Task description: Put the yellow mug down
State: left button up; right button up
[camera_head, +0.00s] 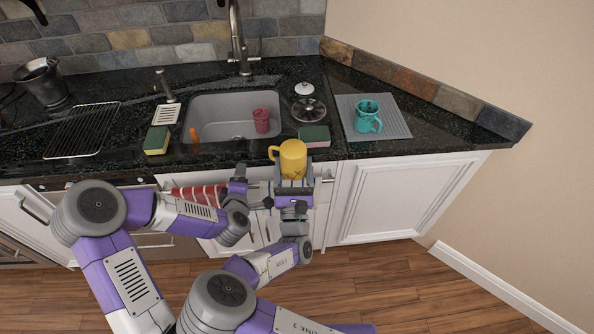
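The yellow mug (292,158) is upright, with its handle to the left. It is between the fingers of my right gripper (293,174), which is shut on it. The mug overlaps the front edge of the counter in the head view; I cannot tell its exact height above the counter. My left gripper (241,174) is just left of the right one, in front of the cabinets, and holds nothing that I can see. Its fingers are small and partly overlapped, so its opening is unclear.
The dark counter (335,150) holds a sink (205,105) with a red cup (261,120). Sponges (314,136) (157,140) lie at the sink's front corners. A teal mug (367,117) stands on a grey mat (397,128) at right. A striped towel (190,191) hangs in front.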

pick_arm(q)
jog(key=a+r+n, duration=0.1)
jog(key=w+r+n+t+y, duration=0.1)
jog(key=r, duration=0.1)
jog(key=a+r+n+y, duration=0.1)
jog(key=r, duration=0.1)
jog(key=shift+w+a+r, duration=0.2)
jog(key=shift+w+a, duration=0.15)
notch_tip(320, 180, up, 4)
jog(key=n+y, duration=0.2)
jog(key=n, duration=0.1)
jog(key=n+h, duration=0.5)
jog(key=n, duration=0.9)
send_near(296, 149)
jog(key=shift+g, duration=0.5)
jog(key=x, duration=1.3)
jog(key=shift+s+f, duration=0.15)
